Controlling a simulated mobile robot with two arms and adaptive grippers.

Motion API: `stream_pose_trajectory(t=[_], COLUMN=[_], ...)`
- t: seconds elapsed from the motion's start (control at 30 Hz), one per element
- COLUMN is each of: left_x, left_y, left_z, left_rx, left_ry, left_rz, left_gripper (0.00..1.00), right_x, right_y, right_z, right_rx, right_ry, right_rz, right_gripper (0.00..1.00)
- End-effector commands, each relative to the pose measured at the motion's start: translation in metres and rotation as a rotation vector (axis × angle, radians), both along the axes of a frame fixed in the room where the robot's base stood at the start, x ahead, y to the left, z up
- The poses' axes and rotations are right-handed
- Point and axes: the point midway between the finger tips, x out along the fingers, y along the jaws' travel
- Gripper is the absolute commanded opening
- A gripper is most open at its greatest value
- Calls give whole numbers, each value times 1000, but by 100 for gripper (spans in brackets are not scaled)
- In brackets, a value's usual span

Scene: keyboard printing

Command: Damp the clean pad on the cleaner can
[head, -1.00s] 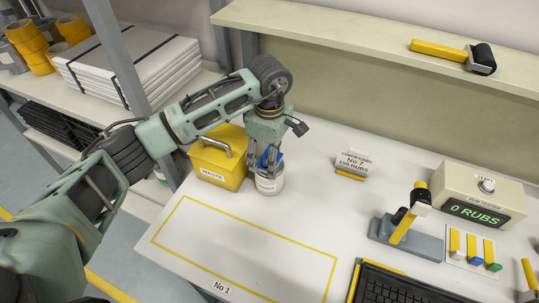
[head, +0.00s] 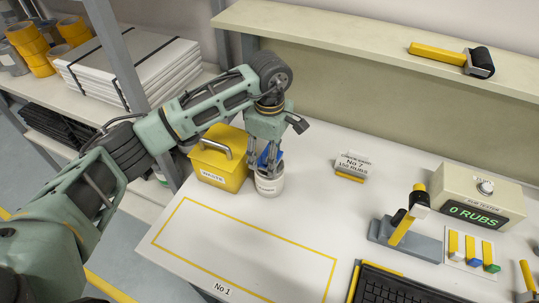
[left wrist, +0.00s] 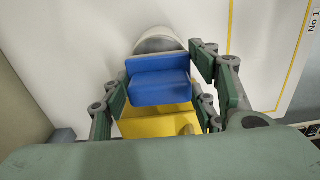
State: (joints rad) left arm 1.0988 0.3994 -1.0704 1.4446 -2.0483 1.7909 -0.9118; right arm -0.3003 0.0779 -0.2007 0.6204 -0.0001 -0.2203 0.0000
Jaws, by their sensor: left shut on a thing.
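The cleaner can (head: 269,185) is a short white round can with a label, standing upright on the table beside the yellow waste box. My left gripper (head: 265,160) points down over it, shut on a blue pad (head: 263,157). In the left wrist view the blue pad (left wrist: 160,88) lies between the fingers (left wrist: 172,95), with a yellow part (left wrist: 155,124) next to it. The can's pale rim (left wrist: 160,42) shows just beyond the pad. The pad is at the can's top; whether it touches is hidden. My right gripper is not in view.
The waste box (head: 218,165) stands close left of the can. A rub tester (head: 480,195) reads 0 RUBS at right, near a grey stand (head: 405,237) and several yellow-handled tools. A keyboard (head: 410,285) lies in front. The yellow-outlined area (head: 240,250) is empty.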

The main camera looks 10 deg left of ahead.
Motion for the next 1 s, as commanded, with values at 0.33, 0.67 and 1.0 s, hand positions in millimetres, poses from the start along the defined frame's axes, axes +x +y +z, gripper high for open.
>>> stream_pose_trajectory(t=[0.33,0.67,1.0], left_x=[1,1,0], left_y=[1,0,0], left_z=[31,53,53], left_rx=[2,1,1], left_ry=[-2,-2,-1], left_rz=[0,0,0], left_gripper=[23,23,23], right_x=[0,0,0], right_y=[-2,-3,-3], right_z=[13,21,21], right_rx=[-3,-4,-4], right_ry=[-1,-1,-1], right_rz=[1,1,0], right_gripper=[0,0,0])
